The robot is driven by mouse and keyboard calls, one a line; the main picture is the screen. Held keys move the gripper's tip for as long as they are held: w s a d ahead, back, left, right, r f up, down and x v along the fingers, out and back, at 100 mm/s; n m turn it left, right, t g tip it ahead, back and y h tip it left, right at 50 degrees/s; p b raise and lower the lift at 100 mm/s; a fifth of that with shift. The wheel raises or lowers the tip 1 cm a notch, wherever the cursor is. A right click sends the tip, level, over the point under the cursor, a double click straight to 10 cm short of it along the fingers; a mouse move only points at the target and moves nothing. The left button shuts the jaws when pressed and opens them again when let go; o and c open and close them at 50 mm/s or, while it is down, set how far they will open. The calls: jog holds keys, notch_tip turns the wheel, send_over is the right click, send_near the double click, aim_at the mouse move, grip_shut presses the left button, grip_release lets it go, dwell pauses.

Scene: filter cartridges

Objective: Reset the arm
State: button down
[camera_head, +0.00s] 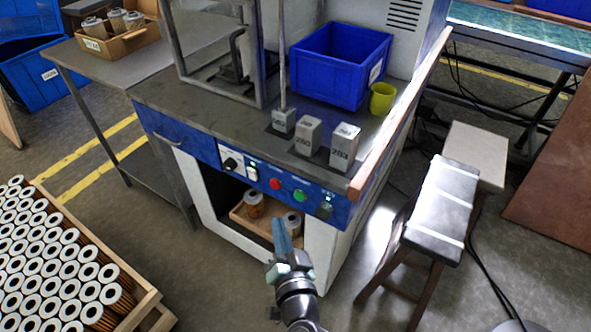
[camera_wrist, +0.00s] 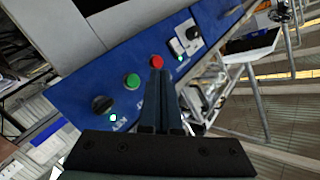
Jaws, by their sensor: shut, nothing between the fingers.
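My gripper (camera_head: 282,236) is in front of the blue control panel (camera_head: 262,176) of the workbench. Its fingers point up toward the panel and are closed together with nothing between them. In the wrist view the shut fingers (camera_wrist: 159,88) reach toward the red button (camera_wrist: 156,62). I cannot tell whether the fingertips touch the panel. The green button (camera_wrist: 132,80) and a black knob (camera_wrist: 102,104) are left of the red button there. In the head view the red button (camera_head: 275,183) and green button (camera_head: 299,196) both show clear of the gripper.
A wooden tray with filter cartridges (camera_head: 253,203) sits in the opening under the panel. A crate of many cartridges (camera_head: 60,262) stands at lower left. A stool (camera_head: 440,208) is at the right. A blue bin (camera_head: 338,62) and yellow cup (camera_head: 383,98) stand on the bench.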

jog(key=w+a+r+n+t+y, duration=0.1)
jog(key=w+r+n+t, duration=0.15)
jog(key=r, duration=1.25)
jog(key=w+a+r+n+t+y, duration=0.1)
jog(key=r+n+t, duration=0.15)
jog(key=r, duration=1.15)
jog(key=s+d+r+t+h, duration=0.1)
jog(key=s+r+t, duration=0.1)
jog(key=s+r, duration=0.5)
jog(key=s+r+t+h, duration=0.2)
jog(key=s+r, duration=0.1)
jog(key=r, duration=0.9)
jog(key=s+d+r+t+h, duration=0.1)
jog(key=s+r+t, duration=0.1)
jog(key=s+r, duration=0.55)
notch_tip(320, 180, up, 22)
jog(key=w+p, duration=0.1)
jog(key=p, duration=2)
jog(key=shift+w+r+n+h, duration=0.25)
jog(key=shift+w+n+h, duration=0.05)
jog(key=shift+d+f, duration=0.1)
